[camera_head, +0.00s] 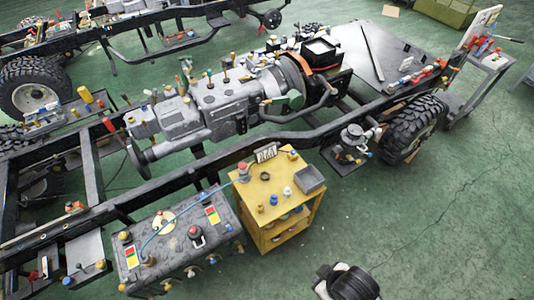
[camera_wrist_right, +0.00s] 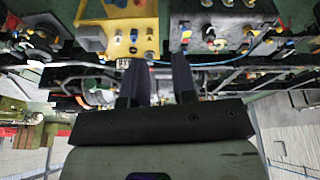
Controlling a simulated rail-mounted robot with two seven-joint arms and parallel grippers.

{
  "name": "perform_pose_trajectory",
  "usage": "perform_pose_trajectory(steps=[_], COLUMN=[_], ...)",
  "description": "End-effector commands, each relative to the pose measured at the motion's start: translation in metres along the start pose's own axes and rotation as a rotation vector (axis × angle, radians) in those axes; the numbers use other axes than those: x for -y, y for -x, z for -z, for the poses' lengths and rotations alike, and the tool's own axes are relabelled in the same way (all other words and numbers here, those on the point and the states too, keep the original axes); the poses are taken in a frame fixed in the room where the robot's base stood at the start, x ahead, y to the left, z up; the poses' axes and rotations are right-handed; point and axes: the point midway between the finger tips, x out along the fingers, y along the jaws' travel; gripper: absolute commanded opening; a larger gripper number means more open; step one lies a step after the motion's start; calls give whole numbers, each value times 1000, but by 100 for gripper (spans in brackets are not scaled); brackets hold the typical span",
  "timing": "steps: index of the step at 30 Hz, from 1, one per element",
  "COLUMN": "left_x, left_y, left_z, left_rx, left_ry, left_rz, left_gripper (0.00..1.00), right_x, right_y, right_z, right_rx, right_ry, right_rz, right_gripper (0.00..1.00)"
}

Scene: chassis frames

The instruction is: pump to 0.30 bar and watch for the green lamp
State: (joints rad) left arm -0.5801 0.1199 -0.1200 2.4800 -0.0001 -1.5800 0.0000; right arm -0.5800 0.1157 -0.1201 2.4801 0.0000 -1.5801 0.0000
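A dark grey tank-like box (camera_head: 180,248) stands beside the chassis in the head view, with a round pale yellow dial (camera_head: 163,222) and two cards with red, yellow and green areas (camera_head: 212,215) on top. A thin blue hose (camera_head: 190,206) runs across it towards a red-topped fitting (camera_head: 243,172) on the yellow cabinet (camera_head: 262,195). I cannot tell which part is the pump or lamp, or read any pressure. My right gripper (camera_wrist_right: 159,58) has its two fingers apart with nothing held, facing the cabinet (camera_wrist_right: 126,20) and tank (camera_wrist_right: 228,20). My left gripper is out of view.
The black chassis frame (camera_head: 325,133) with a grey gearbox (camera_head: 222,100) spans the scene behind the cabinet. A grey tray (camera_head: 310,180) and small knobs sit on the cabinet top. A tool trolley (camera_head: 482,78) stands far right.

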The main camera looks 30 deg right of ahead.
Motion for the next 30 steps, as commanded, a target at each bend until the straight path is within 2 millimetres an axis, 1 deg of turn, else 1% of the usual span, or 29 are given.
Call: perform_pose_trajectory(steps=[1,6,8,30], left_x=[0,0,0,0], left_y=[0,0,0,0], left_z=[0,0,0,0], left_rx=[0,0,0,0], left_ry=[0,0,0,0], left_rz=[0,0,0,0], left_gripper=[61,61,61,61], right_x=[0,0,0,-3], right_y=[0,0,0,0], right_z=[0,0,0,0], right_rx=[0,0,0,1], right_ry=[-1,-1,-1,9], right_rz=[1,1,1,-7], right_gripper=[21,4,0,0])
